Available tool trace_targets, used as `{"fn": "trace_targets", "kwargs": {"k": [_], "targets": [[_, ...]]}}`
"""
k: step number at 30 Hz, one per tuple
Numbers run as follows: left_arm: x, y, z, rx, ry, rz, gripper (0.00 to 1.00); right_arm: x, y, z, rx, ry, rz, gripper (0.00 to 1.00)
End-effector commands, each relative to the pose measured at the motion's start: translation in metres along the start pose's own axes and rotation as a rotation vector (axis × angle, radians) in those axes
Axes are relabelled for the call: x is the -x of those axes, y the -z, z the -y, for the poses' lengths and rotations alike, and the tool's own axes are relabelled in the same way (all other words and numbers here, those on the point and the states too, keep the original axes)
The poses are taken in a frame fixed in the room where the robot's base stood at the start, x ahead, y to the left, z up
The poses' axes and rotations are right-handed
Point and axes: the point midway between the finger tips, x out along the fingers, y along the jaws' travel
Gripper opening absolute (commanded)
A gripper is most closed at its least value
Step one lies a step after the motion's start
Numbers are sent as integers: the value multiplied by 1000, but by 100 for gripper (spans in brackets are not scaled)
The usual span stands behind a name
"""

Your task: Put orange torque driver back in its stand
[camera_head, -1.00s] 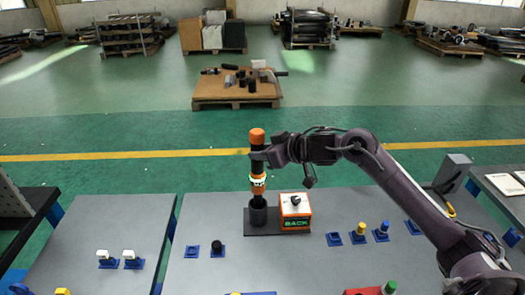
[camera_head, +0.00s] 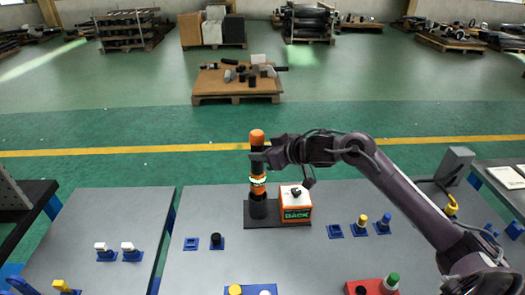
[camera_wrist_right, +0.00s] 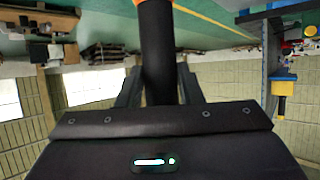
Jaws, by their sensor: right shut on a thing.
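The orange torque driver (camera_head: 257,140) is a tall upright tool with an orange top, a black shaft and an orange lower band. My right gripper (camera_head: 257,155) comes from the right and is shut on the black shaft below the orange top. In the right wrist view, the shaft (camera_wrist_right: 157,50) stands between the fingers of the gripper (camera_wrist_right: 158,88). The stand (camera_head: 258,209) is a black cup on a dark base plate. The driver is right above the cup in line; its lower tip is hidden, so I cannot tell how deep it sits. My left gripper is out of view.
An orange and green box (camera_head: 296,208) stands on the base plate, just right of the cup. Several blue holders with small knobs (camera_head: 361,225) are on the grey table (camera_head: 200,270). A red block (camera_head: 372,288) is at the front. The table between is mostly clear.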

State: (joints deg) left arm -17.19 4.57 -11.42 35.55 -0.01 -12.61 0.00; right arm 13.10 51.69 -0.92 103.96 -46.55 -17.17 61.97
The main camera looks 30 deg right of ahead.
Motion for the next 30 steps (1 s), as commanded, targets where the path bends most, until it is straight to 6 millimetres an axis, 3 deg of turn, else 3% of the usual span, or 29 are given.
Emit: {"fn": "trace_targets", "kwargs": {"k": [30], "targets": [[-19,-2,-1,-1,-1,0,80,-16,-29,-1,0,-2,-9,0]]}}
